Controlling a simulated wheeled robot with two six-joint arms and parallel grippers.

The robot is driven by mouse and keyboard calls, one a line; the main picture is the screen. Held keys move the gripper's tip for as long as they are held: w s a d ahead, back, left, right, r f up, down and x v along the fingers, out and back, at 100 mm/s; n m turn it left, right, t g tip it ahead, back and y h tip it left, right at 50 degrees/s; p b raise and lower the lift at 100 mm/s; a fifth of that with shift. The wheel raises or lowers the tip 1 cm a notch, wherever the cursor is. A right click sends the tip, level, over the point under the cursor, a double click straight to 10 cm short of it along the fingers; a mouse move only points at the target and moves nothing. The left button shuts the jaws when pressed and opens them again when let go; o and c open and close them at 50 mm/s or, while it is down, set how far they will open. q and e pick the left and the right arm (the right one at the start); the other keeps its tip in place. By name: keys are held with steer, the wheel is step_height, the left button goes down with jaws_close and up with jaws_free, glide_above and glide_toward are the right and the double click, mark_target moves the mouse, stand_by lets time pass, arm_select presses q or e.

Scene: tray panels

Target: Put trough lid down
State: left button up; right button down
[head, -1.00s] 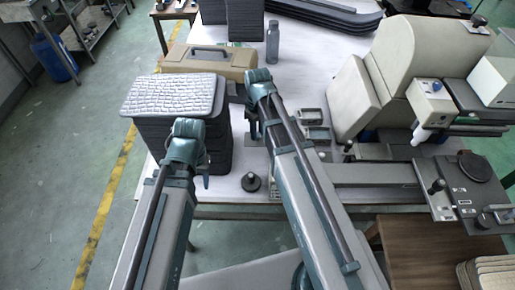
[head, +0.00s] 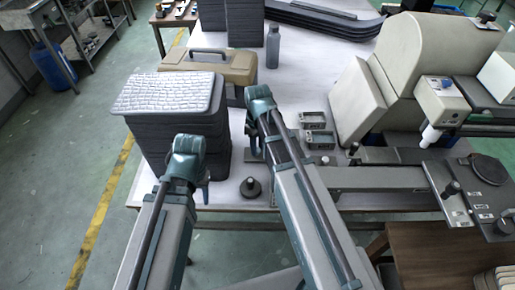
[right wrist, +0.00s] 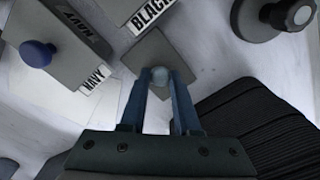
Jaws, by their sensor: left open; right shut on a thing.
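My right gripper (right wrist: 160,88) is shut on the pale blue-grey knob (right wrist: 161,76) of a square grey lid (right wrist: 150,48) in the right wrist view. I cannot tell whether the lid touches the white tabletop or hangs just above it. A trough with a "BLACK" label (right wrist: 152,14) is beside the lid. Another grey plate with a navy knob (right wrist: 38,53) and "NAVY" labels is at the left. In the head view, two open-topped troughs (head: 312,120) stand right of my right gripper (head: 256,150). My left gripper (head: 205,190) is open and empty in front of the panel stack.
A stack of dark panels (head: 185,145) with a pale textured top stands left of my right gripper. A dark round-based knob piece (head: 251,188) is near the table's front edge. A tan case (head: 225,65), a grey bottle (head: 273,48) and a large beige machine (head: 425,50) stand farther back.

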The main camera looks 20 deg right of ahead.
mark_target(258, 150)
arm_select(q)
steer(key=shift+f, duration=0.1)
arm_select(e)
steer(key=shift+f, duration=0.1)
arm_select(q)
steer(key=shift+f, duration=0.15)
arm_select(e)
steer(key=shift+f, duration=0.15)
steer(key=c, duration=0.6)
jaws_free()
steer(key=shift+c, duration=0.2)
arm_select(q)
step_height(258, 150, up, 13)
steer(key=p, duration=1.2)
steer(key=shift+f, duration=0.2)
arm_select(e)
step_height(258, 150, up, 12)
steer(key=shift+r, duration=0.25)
